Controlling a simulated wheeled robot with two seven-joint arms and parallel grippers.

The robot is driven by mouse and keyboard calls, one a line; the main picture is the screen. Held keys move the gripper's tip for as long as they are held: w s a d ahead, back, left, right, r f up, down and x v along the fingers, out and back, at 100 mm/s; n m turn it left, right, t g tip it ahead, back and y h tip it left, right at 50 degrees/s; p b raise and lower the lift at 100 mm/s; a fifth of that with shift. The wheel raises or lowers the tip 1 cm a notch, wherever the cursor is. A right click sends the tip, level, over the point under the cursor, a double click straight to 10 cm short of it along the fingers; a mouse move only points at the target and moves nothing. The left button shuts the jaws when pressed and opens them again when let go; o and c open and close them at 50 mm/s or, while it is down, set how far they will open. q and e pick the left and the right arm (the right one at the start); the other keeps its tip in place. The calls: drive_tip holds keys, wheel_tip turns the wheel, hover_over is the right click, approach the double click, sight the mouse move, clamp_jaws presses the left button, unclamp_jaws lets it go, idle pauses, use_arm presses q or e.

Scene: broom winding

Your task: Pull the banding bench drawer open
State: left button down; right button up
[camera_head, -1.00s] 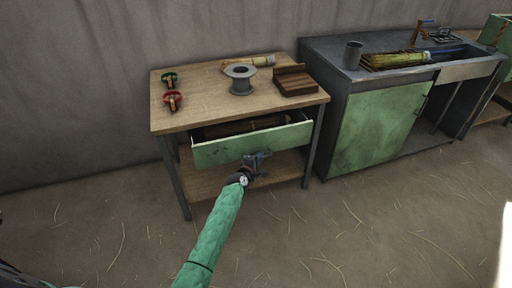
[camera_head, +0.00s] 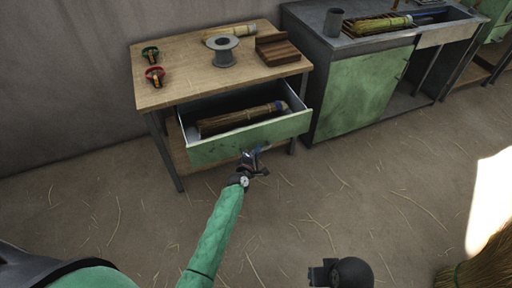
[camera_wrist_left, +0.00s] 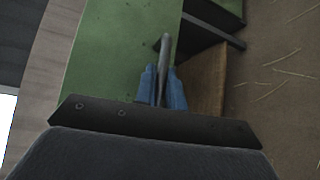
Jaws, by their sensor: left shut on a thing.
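The banding bench (camera_head: 190,74) has a wooden top and dark legs. Its green-fronted drawer (camera_head: 235,143) stands well open, and a straw bundle (camera_head: 240,117) lies inside. My left gripper (camera_head: 253,160) is at the middle of the drawer front. In the left wrist view its blue fingers (camera_wrist_left: 161,88) are shut on the grey drawer handle (camera_wrist_left: 165,50), against the green front. A dark rounded part at the bottom of the head view looks like my right gripper (camera_head: 340,272); its fingers cannot be made out.
A green-doored sink cabinet (camera_head: 362,90) stands to the right. Straw bristles (camera_head: 485,265) show at bottom right.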

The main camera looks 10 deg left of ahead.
use_arm(q)
drive_tip(key=c, duration=1.5)
unclamp_jaws()
drive_tip(key=shift+s, duration=0.1)
drive_tip(key=v, duration=0.7)
drive_tip(key=shift+s+b, duration=0.3)
drive_tip(key=shift+b, duration=0.15)
use_arm(e)
drive_tip(key=shift+w+a+f+t, duration=0.3)
drive_tip(key=shift+a+f, duration=0.35)
drive_tip(key=shift+s, duration=0.1)
